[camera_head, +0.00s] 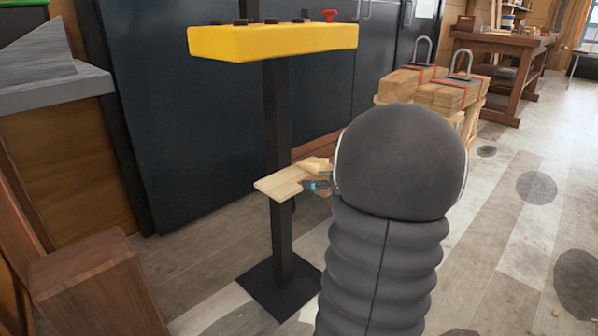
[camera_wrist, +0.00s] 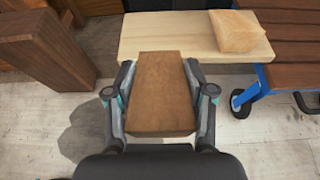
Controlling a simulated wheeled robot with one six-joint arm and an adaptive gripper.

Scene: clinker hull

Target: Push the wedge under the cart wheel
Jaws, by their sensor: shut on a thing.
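My gripper (camera_wrist: 161,88) is shut on a brown, tapering wooden wedge (camera_wrist: 160,110), with one finger along each side. The wedge's narrower end points away from my wrist. The cart's black wheel (camera_wrist: 236,104) is to the right in the wrist view, apart from the wedge, under a blue metal frame (camera_wrist: 252,88). In the head view my gripper (camera_head: 318,186) shows only in part, beside the dark round part of my arm; I cannot clearly make out the wedge or wheel there.
A pale board (camera_wrist: 165,40) lies just beyond the wedge, with a pale wooden block (camera_wrist: 238,32) on it. The board also shows in the head view (camera_head: 278,186). Dark wooden slats (camera_wrist: 292,55) are at right, a thick brown post (camera_wrist: 40,48) at left. A yellow panel (camera_head: 270,42) stands on a black post.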

